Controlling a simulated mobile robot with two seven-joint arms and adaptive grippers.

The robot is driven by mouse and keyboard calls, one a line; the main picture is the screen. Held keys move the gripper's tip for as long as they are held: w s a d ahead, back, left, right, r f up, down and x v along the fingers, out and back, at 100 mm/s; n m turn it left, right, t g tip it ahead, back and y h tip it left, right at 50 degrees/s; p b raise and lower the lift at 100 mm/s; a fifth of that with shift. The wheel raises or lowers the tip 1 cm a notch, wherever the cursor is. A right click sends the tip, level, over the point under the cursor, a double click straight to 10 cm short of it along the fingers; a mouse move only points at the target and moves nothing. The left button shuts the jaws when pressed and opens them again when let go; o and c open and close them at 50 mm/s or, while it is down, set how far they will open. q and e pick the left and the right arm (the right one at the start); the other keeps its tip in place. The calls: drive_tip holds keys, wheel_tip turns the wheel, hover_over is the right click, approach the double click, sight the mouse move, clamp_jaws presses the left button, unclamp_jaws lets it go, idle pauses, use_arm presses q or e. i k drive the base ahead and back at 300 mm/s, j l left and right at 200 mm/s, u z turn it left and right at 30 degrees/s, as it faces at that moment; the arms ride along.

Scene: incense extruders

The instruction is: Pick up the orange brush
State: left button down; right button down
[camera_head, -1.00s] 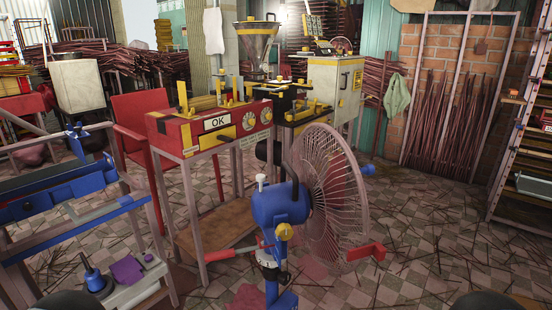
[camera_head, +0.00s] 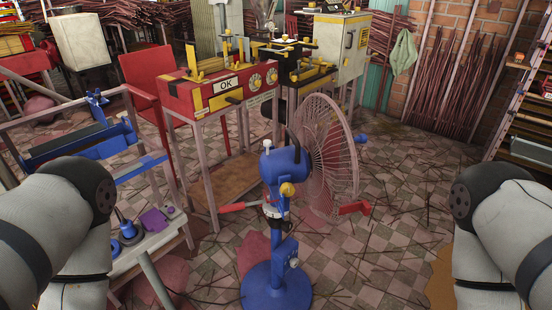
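I cannot make out an orange brush for certain in the head view. A small orange item (camera_head: 519,57) sits on the shelf rack at the upper right; it is too small to tell what it is. Parts of my two arms show at the lower left and lower right edges. Both of my grippers are outside the picture, so whether they hold anything is hidden.
A blue pedestal fan (camera_head: 278,285) stands close in the middle. Behind it is a red machine marked OK (camera_head: 190,98) on a frame. A metal bench (camera_head: 155,235) stands at left, a shelf rack (camera_head: 528,120) at right. Thin sticks litter the tiled floor (camera_head: 400,255).

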sight(519, 56)
drive_tip(key=z, duration=1.35)
